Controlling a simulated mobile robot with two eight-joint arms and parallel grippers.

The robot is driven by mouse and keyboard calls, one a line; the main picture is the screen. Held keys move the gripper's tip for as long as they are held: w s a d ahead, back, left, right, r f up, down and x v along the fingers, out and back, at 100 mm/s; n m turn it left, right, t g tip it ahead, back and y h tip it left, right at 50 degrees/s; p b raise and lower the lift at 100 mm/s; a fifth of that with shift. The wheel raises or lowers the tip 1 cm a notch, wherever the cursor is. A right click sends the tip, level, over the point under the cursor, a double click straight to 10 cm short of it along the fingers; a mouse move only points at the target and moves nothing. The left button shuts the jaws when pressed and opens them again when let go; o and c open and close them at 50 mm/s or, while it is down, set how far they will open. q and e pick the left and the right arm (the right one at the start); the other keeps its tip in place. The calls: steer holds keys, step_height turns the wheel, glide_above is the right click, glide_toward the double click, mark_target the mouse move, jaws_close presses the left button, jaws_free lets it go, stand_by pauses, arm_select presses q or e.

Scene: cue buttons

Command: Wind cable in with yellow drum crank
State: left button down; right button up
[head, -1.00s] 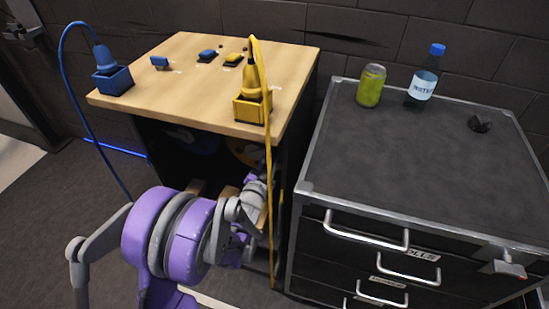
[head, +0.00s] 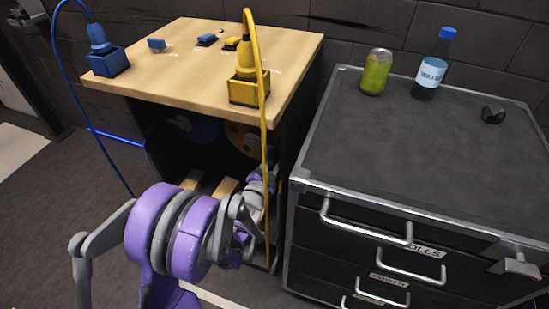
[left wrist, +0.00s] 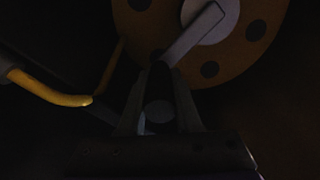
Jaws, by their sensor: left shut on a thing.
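The yellow drum (head: 243,138) sits in the dark space under the wooden table. In the left wrist view the drum (left wrist: 140,28) is an orange-yellow disc with dark holes and a grey hub. Its grey crank arm (left wrist: 196,34) slants down and left from the hub. My left gripper (left wrist: 160,82) is shut on the crank's end; the handle there is dark and mostly hidden between the fingers. In the head view the left arm reaches low into the opening and the fingertips are hard to make out. The yellow cable (head: 265,150) hangs from the yellow plug (head: 246,50) down the table's front.
The wooden tabletop (head: 190,60) carries blue and yellow sockets and small buttons. A blue drum (head: 195,128) is left of the yellow one. A black drawer cabinet (head: 400,140) stands close on the right, with a can and bottle on top. The yellow cable passes close by my arm.

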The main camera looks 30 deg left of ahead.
arm_select(q)
steer(key=shift+s+f, duration=0.1)
steer(key=shift+f, duration=0.1)
steer(key=c, duration=0.6)
jaws_free()
steer(key=shift+r, duration=0.15)
